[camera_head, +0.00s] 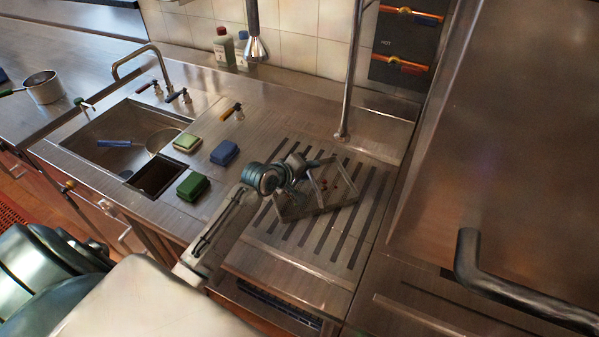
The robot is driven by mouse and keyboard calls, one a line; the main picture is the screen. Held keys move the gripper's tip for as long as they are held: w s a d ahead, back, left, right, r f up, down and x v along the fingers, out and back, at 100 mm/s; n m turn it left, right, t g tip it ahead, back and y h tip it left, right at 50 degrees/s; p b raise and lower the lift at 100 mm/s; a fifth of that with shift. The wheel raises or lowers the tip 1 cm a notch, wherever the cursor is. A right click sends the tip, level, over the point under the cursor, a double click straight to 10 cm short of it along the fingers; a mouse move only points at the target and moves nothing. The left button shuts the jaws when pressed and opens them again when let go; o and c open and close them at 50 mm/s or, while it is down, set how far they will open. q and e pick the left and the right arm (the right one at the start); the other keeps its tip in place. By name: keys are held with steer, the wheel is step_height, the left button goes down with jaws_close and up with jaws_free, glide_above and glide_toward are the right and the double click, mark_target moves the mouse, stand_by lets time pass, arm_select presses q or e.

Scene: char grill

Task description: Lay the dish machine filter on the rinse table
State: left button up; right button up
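The dish machine filter (318,207) looks like a shallow rectangular metal tray with a few small brown bits in it. It appears over the slotted part of the rinse table (280,226), slightly askew to the slots. I cannot tell whether it rests fully on the surface. My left gripper (322,180) is at the filter, above its left and middle part, and hides some of it. Its fingers overlap the filter's thin edges, so I cannot tell whether they grip it. My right gripper is not in view.
Left of the slots are a green sponge (193,186), a blue sponge (224,152) and a light green one (187,142). A sink (108,128) holds a blue-handled pan. A vertical pipe (349,85) stands behind the slots. A large steel machine with a bar handle (510,285) bounds the right.

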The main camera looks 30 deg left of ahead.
arm_select(q)
steer(key=b+v, duration=0.2)
steer(key=v, duration=0.9)
steer(key=shift+s+r, duration=0.2)
steer(key=shift+s, duration=0.15)
steer(key=shift+a, duration=0.1)
stand_by(0.7)
